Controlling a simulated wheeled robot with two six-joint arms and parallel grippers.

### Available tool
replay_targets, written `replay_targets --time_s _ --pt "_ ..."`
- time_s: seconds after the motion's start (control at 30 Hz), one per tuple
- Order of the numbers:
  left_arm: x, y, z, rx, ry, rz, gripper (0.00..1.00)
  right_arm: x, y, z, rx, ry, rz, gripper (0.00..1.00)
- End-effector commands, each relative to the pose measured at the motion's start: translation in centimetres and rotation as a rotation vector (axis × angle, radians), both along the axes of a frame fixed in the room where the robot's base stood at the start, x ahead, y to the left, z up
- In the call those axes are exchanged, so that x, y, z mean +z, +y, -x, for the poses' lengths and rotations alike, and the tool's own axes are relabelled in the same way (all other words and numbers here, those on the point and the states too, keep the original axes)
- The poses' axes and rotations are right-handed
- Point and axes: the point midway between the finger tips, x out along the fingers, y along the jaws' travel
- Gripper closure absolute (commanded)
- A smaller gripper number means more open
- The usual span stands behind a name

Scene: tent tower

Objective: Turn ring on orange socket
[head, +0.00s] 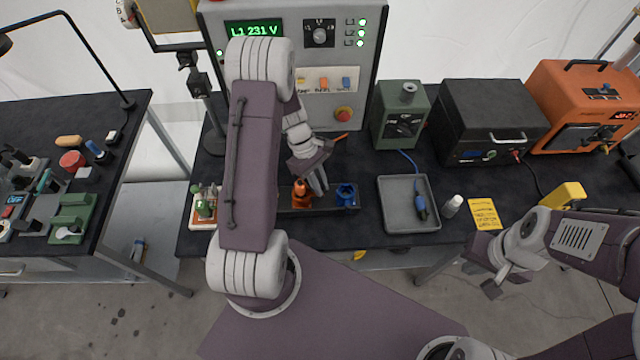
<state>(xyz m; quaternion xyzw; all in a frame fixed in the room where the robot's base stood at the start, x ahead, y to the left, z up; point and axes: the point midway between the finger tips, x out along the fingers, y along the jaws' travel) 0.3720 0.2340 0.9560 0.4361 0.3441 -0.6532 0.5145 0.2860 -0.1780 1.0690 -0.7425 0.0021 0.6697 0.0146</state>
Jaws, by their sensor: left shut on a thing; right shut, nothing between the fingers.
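The orange socket (301,196) stands in the dark rail at the table's front, with an orange piece upright on it. My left gripper (319,188) reaches down from above, its fingers close against the right side of the orange piece. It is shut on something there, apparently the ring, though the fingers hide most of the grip. A blue socket (346,194) sits in the same rail just to the right. My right gripper (484,283) is shut and empty, low in front of the table at the right.
A grey tray (384,217) with a blue connector lies to the right. A white bottle (452,206) and a yellow note (484,214) are beyond it. The grey panel (282,60) reading L1 231 V stands behind. A green box (400,114) and black case (489,120) line the back.

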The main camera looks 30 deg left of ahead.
Motion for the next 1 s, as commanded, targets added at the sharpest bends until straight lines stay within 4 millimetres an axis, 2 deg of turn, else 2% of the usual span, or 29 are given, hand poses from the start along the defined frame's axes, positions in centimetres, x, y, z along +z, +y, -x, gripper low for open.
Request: replay_targets --time_s 0.37,1.0 --pt "0.3 -0.4 0.6 -0.126 0.000 0.002 1.00 0.6 0.0 0.0 0.000 0.000 0.000 1.00" --pt "0.4 -1.1 3.9 -0.714 0.000 0.003 1.00 2.3 0.0 0.0 0.000 0.000 0.000 1.00"
